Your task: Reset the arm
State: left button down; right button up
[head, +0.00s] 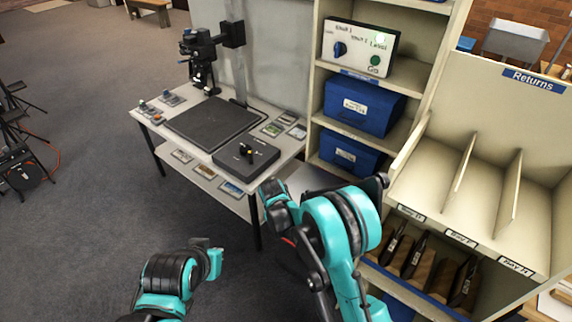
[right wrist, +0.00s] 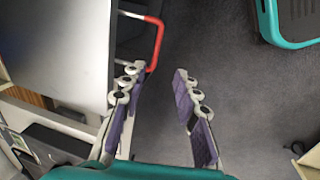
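My right arm (head: 335,235) is folded in front of the shelf unit, at the lower middle of the head view. Its gripper fingers cannot be made out there. In the right wrist view my right gripper (right wrist: 155,88) is open, its two purple-padded fingers apart with only grey floor between them. The left finger is close to a red bent bar (right wrist: 155,42) in the picture; I cannot tell whether they touch. My left arm (head: 168,278) shows at the bottom left of the head view, over open floor. No left gripper fingers are visible.
A worktable (head: 285,150) holds a camera stand (head: 200,50), a dark mat (head: 210,122) and a black control box (head: 246,155). Blue boxes (head: 362,105) sit on the shelves (head: 320,68). A Returns rack (head: 435,140) stands at right. The floor at left is mostly clear.

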jog(key=s+d+r+m+t+y, duration=0.1)
jog(key=s+d+r+m, duration=0.25)
jog(key=d+r, duration=0.45)
jog(key=s+d+r+m+t, duration=0.15)
jog(key=s+d+r, duration=0.3)
jog(key=r, duration=0.85)
jog(key=s+d+r+m+t, duration=0.1)
jog(key=s+d+m, duration=0.2)
jog(key=s, duration=0.5)
jog(key=s+d+r+m+t, duration=0.2)
jog(key=s+d, duration=0.3)
jog(key=s, duration=0.2)
jog(key=shift+s+r+m, duration=0.3)
jog(key=shift+s+m, duration=0.1)
